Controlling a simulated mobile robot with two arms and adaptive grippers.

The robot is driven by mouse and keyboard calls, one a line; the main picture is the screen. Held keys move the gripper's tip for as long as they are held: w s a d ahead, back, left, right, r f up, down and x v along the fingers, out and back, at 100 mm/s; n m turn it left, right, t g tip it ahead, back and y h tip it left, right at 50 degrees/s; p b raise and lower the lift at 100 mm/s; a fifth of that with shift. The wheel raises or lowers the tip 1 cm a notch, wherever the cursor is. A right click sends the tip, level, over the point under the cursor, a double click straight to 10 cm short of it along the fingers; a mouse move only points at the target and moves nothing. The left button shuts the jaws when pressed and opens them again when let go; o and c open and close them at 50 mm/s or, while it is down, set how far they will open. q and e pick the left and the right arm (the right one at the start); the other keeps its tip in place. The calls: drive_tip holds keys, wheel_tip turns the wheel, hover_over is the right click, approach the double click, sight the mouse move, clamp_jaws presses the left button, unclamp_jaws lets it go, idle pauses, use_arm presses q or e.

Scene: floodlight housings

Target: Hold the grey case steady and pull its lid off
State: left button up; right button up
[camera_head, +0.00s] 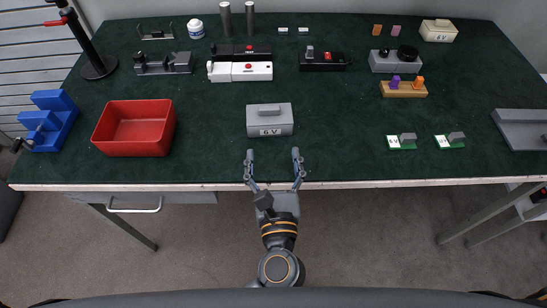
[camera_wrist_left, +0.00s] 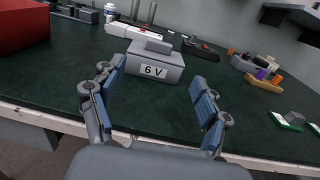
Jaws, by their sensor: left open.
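The grey case (camera_head: 284,129), marked "6 V" on its front, stands closed on the green table top near the front edge. It also shows in the left wrist view (camera_wrist_left: 178,76), upright between and beyond my fingers. Its grey lid (camera_head: 284,109) is on and carries a raised block-like handle (camera_wrist_left: 158,47). My left gripper (camera_head: 272,156) is open and empty, at the table's front edge and just short of the case. Its fingers spread to either side of the case's front in the left wrist view (camera_wrist_left: 160,78), apart from it. My right gripper is not in view.
A red bin (camera_head: 134,128) stands left of the case. A white unit (camera_head: 240,72) and black devices (camera_head: 322,62) sit behind it. Green boards (camera_head: 401,142) lie to the right, with a grey tray (camera_head: 522,128) beyond. The table around the case is clear.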

sight(269, 112)
use_arm(q)
drive_tip(key=w, duration=1.2)
drive_tip(key=shift+a+f, duration=0.15)
drive_tip(key=shift+a, duration=0.15)
drive_tip(key=shift+s, duration=0.1)
drive_tip(key=c, duration=1)
drive_tip(key=o, duration=1)
drive_tip(key=s, duration=1.2)
drive_tip(key=shift+d, duration=0.3)
